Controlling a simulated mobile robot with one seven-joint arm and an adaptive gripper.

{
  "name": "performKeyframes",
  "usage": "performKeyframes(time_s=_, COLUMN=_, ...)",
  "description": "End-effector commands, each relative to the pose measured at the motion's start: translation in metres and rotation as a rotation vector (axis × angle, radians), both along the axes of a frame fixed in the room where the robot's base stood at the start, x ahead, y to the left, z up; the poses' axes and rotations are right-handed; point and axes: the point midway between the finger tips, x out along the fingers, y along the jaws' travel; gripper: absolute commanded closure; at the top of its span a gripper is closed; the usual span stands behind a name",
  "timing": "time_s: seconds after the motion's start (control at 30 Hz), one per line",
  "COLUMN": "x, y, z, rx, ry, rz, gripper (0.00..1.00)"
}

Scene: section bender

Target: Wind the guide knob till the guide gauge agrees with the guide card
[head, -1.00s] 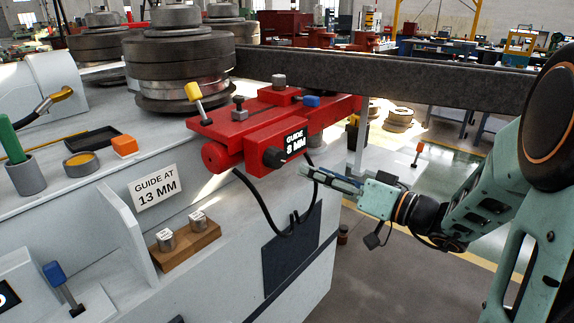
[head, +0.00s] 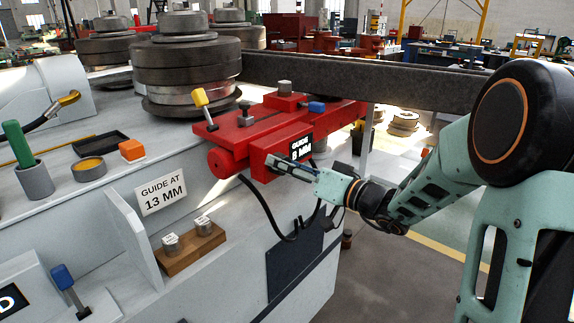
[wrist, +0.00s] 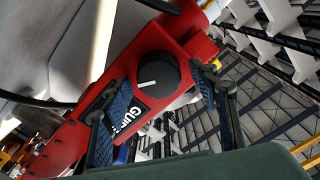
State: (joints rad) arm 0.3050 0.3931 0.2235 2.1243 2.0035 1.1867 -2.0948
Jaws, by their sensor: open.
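The guide knob (wrist: 158,75) is a dark round knob with a white pointer line, on the red guide block (head: 238,143). In the head view the knob is mostly hidden behind my gripper (head: 279,164). My gripper is open, with its blue-padded fingers on either side of the knob in the wrist view; I cannot tell whether they touch it. The guide gauge (head: 301,147) is a black plate just above the knob, appearing to read 8 MM. It shows partly covered in the wrist view (wrist: 124,118). The guide card (head: 162,192) reads GUIDE AT 13 MM.
A yellow-handled lever (head: 202,100) and a blue-handled lever (head: 317,107) stand on the red block. A long dark beam (head: 365,81) runs behind it. A black cable (head: 262,205) hangs below. Two small weights sit on a wooden block (head: 190,249). Floor space lies to the right.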

Motion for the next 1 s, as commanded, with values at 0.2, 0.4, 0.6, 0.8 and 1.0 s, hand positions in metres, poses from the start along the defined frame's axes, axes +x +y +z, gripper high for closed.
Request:
performKeyframes(time_s=0.2, x=-0.0002, y=-0.0002, z=0.0000, rx=0.000, ry=0.000, rz=0.000, gripper=0.58)
performKeyframes(time_s=0.4, x=-0.0001, y=-0.0004, z=0.0000, rx=0.000, ry=0.000, rz=0.000, gripper=0.80)
performKeyframes(time_s=0.6, x=-0.0002, y=-0.0004, z=-0.0003, rx=0.002, ry=0.002, rz=0.000, gripper=0.87)
performKeyframes(time_s=0.8, x=-0.0002, y=-0.0005, z=-0.0022, rx=0.031, ry=0.038, rz=0.000, gripper=0.87)
performKeyframes(time_s=1.0, x=0.0000, y=-0.0006, z=-0.0039, rx=0.104, ry=0.128, rz=0.001, gripper=0.87)
